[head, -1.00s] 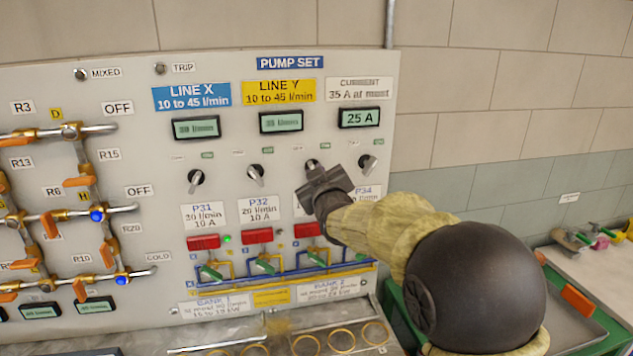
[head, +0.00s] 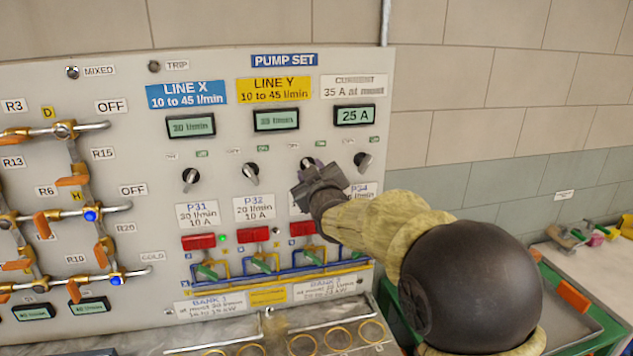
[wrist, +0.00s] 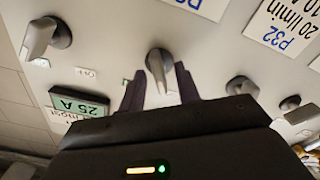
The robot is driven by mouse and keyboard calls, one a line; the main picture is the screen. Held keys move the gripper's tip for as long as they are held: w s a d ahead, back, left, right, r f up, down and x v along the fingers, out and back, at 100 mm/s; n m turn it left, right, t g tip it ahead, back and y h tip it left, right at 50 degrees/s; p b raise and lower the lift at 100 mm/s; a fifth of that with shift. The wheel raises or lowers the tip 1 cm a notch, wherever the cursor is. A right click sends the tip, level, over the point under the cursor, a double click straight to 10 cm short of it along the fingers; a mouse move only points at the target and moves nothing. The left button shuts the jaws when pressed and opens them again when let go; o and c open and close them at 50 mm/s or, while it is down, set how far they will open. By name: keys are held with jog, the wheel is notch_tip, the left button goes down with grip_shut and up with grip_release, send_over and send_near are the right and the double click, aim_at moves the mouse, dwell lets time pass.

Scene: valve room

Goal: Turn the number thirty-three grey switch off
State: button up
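The third grey switch in the row, between those of P32 and P34, shows its top above my gripper in the head view (head: 308,162). Its number label is mostly hidden by my gripper. In the wrist view, which is turned over, this grey switch (wrist: 160,68) is in the middle, its lever pointing down and slightly right. My gripper (head: 322,188) is in front of it. In the wrist view the two dark fingers (wrist: 160,88) are apart, one on each side of the lever, with gaps visible. Whether either finger touches it cannot be told.
The P32 switch (head: 251,172) and P34 switch (head: 362,161) flank it closely; the P31 switch (head: 190,177) is further left. Red blocks (head: 253,236) and green-handled levers (head: 263,262) sit below. The current display (head: 355,115) reads 25 A. Pipes with orange handles (head: 72,181) cover the left.

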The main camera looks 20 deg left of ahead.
jog(key=b+v, duration=0.5)
jog(key=v, duration=1.2)
jog(key=shift+s, duration=0.2)
